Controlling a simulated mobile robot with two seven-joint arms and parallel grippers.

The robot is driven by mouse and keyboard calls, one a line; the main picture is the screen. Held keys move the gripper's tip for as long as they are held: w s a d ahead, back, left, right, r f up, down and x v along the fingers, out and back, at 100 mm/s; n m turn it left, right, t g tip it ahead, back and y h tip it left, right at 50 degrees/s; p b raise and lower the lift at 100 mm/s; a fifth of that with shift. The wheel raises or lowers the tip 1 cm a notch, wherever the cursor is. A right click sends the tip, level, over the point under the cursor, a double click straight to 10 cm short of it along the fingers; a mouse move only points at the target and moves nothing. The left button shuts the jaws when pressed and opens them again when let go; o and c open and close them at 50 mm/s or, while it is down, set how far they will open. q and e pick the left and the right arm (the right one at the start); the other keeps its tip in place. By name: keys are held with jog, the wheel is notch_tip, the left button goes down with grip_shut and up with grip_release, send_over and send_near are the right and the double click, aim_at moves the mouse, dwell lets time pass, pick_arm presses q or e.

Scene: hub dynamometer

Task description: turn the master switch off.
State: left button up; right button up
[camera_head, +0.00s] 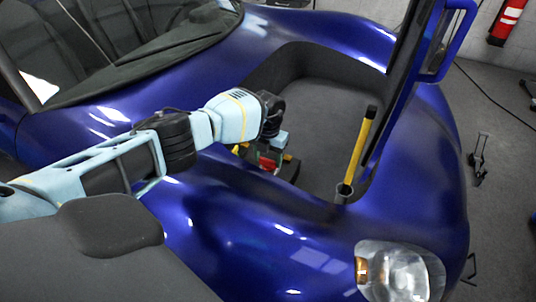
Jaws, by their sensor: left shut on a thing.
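My left arm reaches in from the left over the blue car's fender into the dark open front compartment. My left gripper (271,160) points down inside it, near the compartment's left front edge. It is shut on the red master switch (268,164), which shows only as a small red patch at the fingers. The fingertips and most of the switch are hidden by the gripper and the edge of the bodywork, so the switch's position cannot be read. Small yellow parts show beside the gripper. My right gripper is not in view.
A yellow bar (359,144) with a black top stands in a grey socket (343,193) right of the gripper. The blue raised lid (399,95) borders the compartment (318,100) on the right. A headlight (405,276) is in front. A fire extinguisher (507,22) hangs at back right.

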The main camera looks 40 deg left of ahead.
aim_at(268, 159)
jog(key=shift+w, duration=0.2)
pick_arm(q)
jog(key=o, duration=1)
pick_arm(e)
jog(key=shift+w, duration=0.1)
pick_arm(q)
jog(key=shift+r, duration=0.1)
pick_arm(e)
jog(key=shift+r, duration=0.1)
pick_arm(q)
notch_tip(268, 159, up, 7)
jog(key=shift+f+p, duration=0.1)
jog(key=shift+p, duration=1.1)
jog(key=shift+r, duration=0.45)
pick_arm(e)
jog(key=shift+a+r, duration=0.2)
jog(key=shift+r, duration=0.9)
